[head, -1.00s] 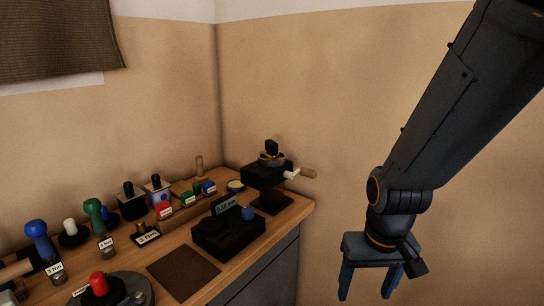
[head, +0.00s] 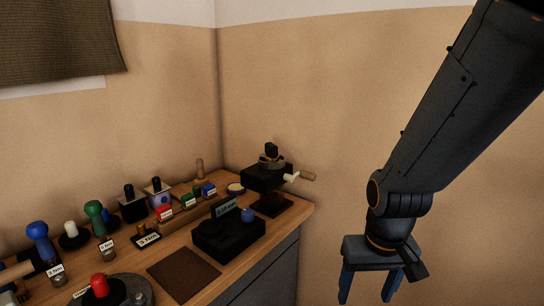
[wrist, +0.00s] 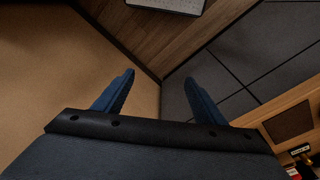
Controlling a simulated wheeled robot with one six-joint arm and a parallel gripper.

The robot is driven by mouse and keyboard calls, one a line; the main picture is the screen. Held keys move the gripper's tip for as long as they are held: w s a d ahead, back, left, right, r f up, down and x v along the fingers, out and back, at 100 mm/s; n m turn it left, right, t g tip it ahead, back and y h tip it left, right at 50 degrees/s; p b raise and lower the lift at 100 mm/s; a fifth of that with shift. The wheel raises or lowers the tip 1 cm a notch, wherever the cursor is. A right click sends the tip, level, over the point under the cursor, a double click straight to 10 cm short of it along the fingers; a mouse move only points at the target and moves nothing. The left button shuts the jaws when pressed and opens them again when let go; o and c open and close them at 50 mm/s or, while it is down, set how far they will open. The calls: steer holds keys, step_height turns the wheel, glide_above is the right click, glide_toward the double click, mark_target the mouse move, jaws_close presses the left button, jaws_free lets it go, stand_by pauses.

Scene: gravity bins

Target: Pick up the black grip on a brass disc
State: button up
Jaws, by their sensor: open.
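A small black grip (head: 271,149) sits upright at the top of a dark stand (head: 266,178) at the back right corner of the bench. A thin brass-coloured edge shows under the grip, on a greyish round piece (head: 271,161); the disc is too small to see clearly. My gripper (head: 366,292) hangs to the right of the bench, well apart from the stand, with its blue fingers pointing down. In the wrist view my gripper (wrist: 160,77) is open, with nothing between its fingers. The grip cannot be made out in the wrist view.
A wooden-handled crank (head: 300,177) sticks out from the stand's right side. Several knobs and handles, a brass piece on a black base (head: 141,230) and a brown mat (head: 183,275) fill the bench (head: 235,272). Walls close the corner behind.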

steer(key=c, duration=0.3)
steer(key=shift+n+t, duration=0.4)
steer(key=shift+n, duration=0.1)
steer(key=w+a+r, duration=0.1)
steer(key=w, duration=0.4)
steer(key=w+r, duration=0.2)
steer(key=w, duration=0.2)
steer(key=w+a+r+b, duration=0.1)
steer(key=w, duration=0.4)
steer(key=shift+w+a+r, duration=0.2)
steer(key=shift+w+a, duration=0.1)
steer(key=shift+a, duration=0.05)
steer(key=shift+c, duration=0.7)
step_height(320, 180, up, 16)
steer(key=r+n+t+y+b, duration=0.1)
steer(key=n+t+y+b, duration=0.1)
steer(key=n, duration=0.2)
glide_above(272, 145)
steer(key=s+d, duration=0.1)
steer(key=s, duration=0.1)
steer(key=shift+d+f, duration=0.1)
steer(key=shift+f, duration=0.15)
steer(key=shift+p+x, duration=1.45)
steer(key=shift+x, duration=2.3)
